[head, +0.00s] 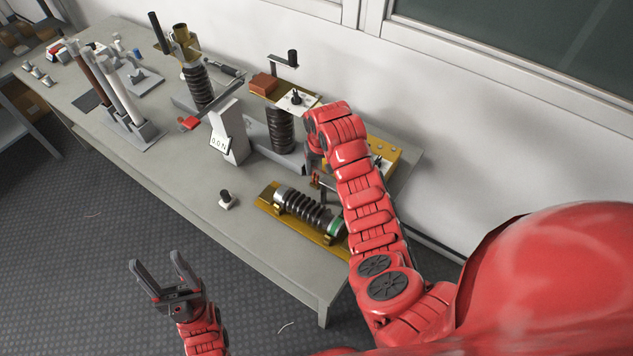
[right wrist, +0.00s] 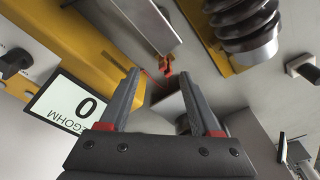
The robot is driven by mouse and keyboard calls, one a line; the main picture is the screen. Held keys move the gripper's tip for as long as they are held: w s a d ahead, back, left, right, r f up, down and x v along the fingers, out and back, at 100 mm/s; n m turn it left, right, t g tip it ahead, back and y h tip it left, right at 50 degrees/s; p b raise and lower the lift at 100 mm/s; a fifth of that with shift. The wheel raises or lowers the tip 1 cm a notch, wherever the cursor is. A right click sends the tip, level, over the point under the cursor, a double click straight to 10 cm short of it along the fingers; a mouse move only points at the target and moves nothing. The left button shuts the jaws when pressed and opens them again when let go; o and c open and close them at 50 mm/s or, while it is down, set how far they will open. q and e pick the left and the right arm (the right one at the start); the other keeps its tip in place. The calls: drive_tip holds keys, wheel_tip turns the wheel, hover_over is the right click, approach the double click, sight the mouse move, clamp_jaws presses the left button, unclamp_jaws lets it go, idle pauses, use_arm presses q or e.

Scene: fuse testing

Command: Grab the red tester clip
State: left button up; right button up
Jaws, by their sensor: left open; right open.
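A small red-orange tester clip (right wrist: 167,64) shows in the right wrist view, just beyond the fingertips and by the end of a grey bar. A thin red lead seems to run near it. In the head view a small red clip (head: 315,181) shows beside my right arm, partly hidden. My right gripper (right wrist: 159,76) is open and empty, its fingers pointing at the clip without visibly touching it. In the head view my right arm largely hides its fingers. My left gripper (head: 156,260) is open and empty, in front of the table over the floor.
A yellow tester box (head: 385,150) stands at the right end of the table (head: 180,175); its display (right wrist: 65,110) reads 0. A ribbed fuse on a yellow base (head: 302,208) lies near the front edge. Ribbed upright posts (head: 280,130) stand behind.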

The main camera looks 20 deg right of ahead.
sight(316, 175)
drive_tip(key=shift+w+a+f+p, duration=0.15)
drive_tip(key=shift+w+f, duration=0.05)
drive_tip(key=shift+f, duration=0.55)
drive_tip(key=shift+w+a+f+p, duration=0.1)
drive_tip(key=shift+w+f+p, duration=0.1)
drive_tip(key=shift+f, duration=0.6)
drive_tip(key=shift+w+a+f+p, duration=0.15)
drive_tip(key=shift+f, duration=0.6)
drive_tip(key=shift+w+f, duration=0.2)
drive_tip(key=shift+f, duration=0.65)
clamp_jaws()
